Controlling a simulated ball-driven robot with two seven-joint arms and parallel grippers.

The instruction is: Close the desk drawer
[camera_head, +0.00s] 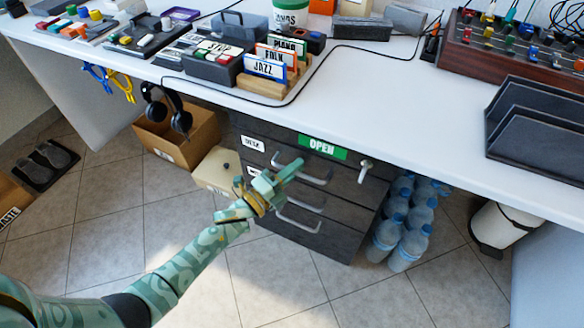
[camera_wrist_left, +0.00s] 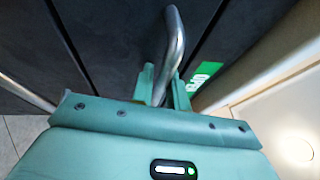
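The dark desk drawer unit (camera_head: 335,243) stands under the white desk, with several stacked drawers and metal bar handles. A green OPEN sign (camera_head: 322,147) is on its upper front and also shows in the left wrist view (camera_wrist_left: 203,75). The top drawer handle (camera_head: 318,182) has my left gripper (camera_head: 292,170) at its left part. In the left wrist view the bar (camera_wrist_left: 174,40) runs between the two fingers (camera_wrist_left: 163,88), which sit close on either side of it. The drawer front looks about flush; any small gap is hard to tell. My right gripper is out of view.
A cardboard box (camera_head: 190,137) and a cream box (camera_head: 222,168) stand left of the drawers. Water bottles (camera_head: 400,235) stand right of them. A key-like fitting (camera_head: 364,170) sticks out at the front's right. The tiled floor (camera_head: 270,285) in front is clear.

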